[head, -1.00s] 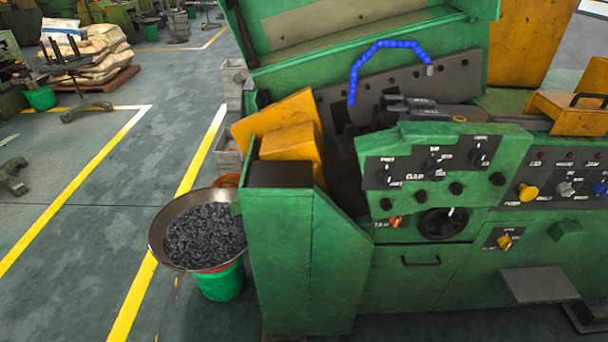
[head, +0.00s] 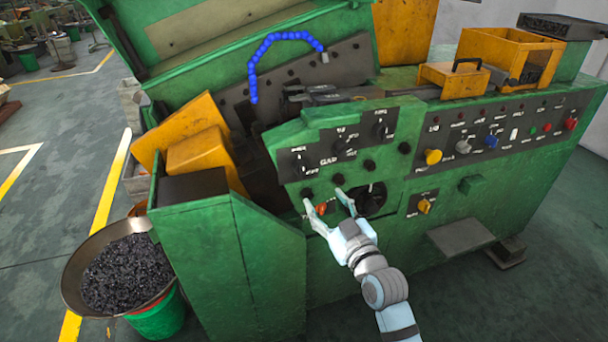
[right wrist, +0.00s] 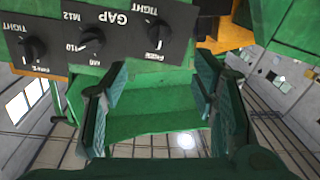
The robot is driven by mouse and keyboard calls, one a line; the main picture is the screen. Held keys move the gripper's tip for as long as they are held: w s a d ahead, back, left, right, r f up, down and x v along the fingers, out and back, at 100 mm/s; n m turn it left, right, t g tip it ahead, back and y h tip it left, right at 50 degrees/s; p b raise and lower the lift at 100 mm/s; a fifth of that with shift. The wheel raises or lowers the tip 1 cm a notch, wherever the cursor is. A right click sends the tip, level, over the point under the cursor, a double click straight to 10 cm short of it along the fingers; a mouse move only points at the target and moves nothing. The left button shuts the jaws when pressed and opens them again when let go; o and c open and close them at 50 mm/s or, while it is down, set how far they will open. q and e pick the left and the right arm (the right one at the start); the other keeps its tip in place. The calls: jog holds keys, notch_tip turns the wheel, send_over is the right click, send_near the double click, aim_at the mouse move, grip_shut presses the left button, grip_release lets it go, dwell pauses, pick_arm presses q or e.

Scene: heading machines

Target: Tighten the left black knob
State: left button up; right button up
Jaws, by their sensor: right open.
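The left black knob (head: 302,167) is on the dark GAP panel of the green machine, left of two similar knobs (head: 343,147) (head: 381,130). In the right wrist view the panel appears upside down, with the left knob (right wrist: 155,38) on its right side. My right gripper (head: 326,203) is open and empty, below and slightly right of the left knob, apart from it. In the right wrist view the open fingers (right wrist: 160,78) have the left knob beyond their gap. My left gripper is not in view.
A large black dial (head: 371,198) is right of my right gripper, and an orange knob (head: 321,209) lies between its fingers' line. Several small black studs (head: 369,166) line the panel's lower part. A metal bowl of dark parts (head: 120,275) stands at the left.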

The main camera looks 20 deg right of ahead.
aim_at(304, 172)
jog(key=w, duration=0.4)
jog(key=w+a+b, duration=0.1)
jog(key=w, duration=0.3)
jog(key=w+b, duration=0.1)
jog(key=w, duration=0.3)
jog(key=shift+w+a+f, duration=0.25)
jog(key=shift+w+a, duration=0.1)
jog(key=shift+w, duration=0.05)
jog(key=shift+w+r, duration=0.1)
jog(key=shift+w, duration=0.25)
jog(key=c, duration=1.2)
